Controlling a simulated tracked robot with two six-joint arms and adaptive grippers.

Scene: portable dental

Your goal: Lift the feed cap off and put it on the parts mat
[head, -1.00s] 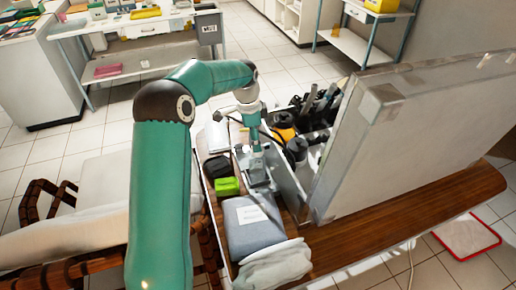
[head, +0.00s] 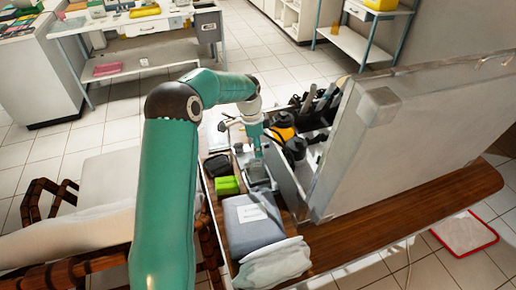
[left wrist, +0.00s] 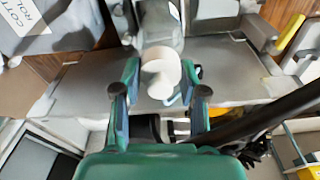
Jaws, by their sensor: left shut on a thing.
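My left gripper (head: 257,165) reaches down over the narrow strip of the bench in front of the open case. In the left wrist view its two fingers (left wrist: 160,84) stand on either side of a white, round, cup-like piece (left wrist: 161,72), which looks like the feed cap, and are shut on it. In the head view the cap is hidden by the gripper, and I cannot tell whether it is clear of what lies below. I cannot tell for sure which surface is the parts mat. My right gripper is not in view.
The big grey case lid (head: 395,140) stands right of the gripper. Black tools (head: 318,108) stand behind. A bright green box (head: 227,185), a dark pouch (head: 217,165) and a blue-grey package (head: 252,222) lie left and nearer. Bare wood (head: 400,218) shows at the right.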

